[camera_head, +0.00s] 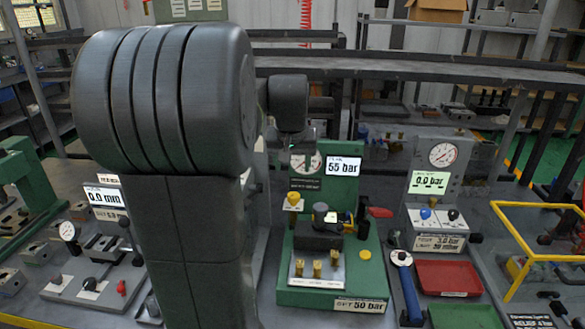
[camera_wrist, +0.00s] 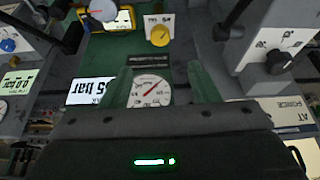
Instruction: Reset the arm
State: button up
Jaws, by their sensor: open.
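My arm (camera_head: 165,110) rises large and dark in the left middle of the head view and hides part of the bench behind it. A smaller dark part of my arm (camera_head: 289,97) shows beyond it, near the green test station (camera_head: 325,297). In the wrist view my gripper (camera_wrist: 160,76) is open, its two greenish fingers apart with nothing held between them. A round pressure gauge (camera_wrist: 150,90) shows behind the gap. The station's display (camera_head: 344,167) reads 55 bar, and its front label (camera_head: 360,306) reads 50 bar. A dark block (camera_head: 318,235) sits on the station.
A station with a 0.0 bar display (camera_head: 429,183) stands to the right. A blue-handled tool (camera_head: 406,285), a red tray (camera_head: 447,278) and a green tray (camera_head: 464,316) lie before it. A yellow frame (camera_head: 515,232) borders the right side. Another station (camera_head: 97,285) is on the left.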

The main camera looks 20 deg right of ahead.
aim_at(294, 196)
jog(key=shift+f, duration=0.1)
jog(key=x, duration=1.3)
jog(key=shift+w+f, duration=0.15)
jog(key=shift+f, duration=0.2)
jog(key=shift+r, duration=0.1)
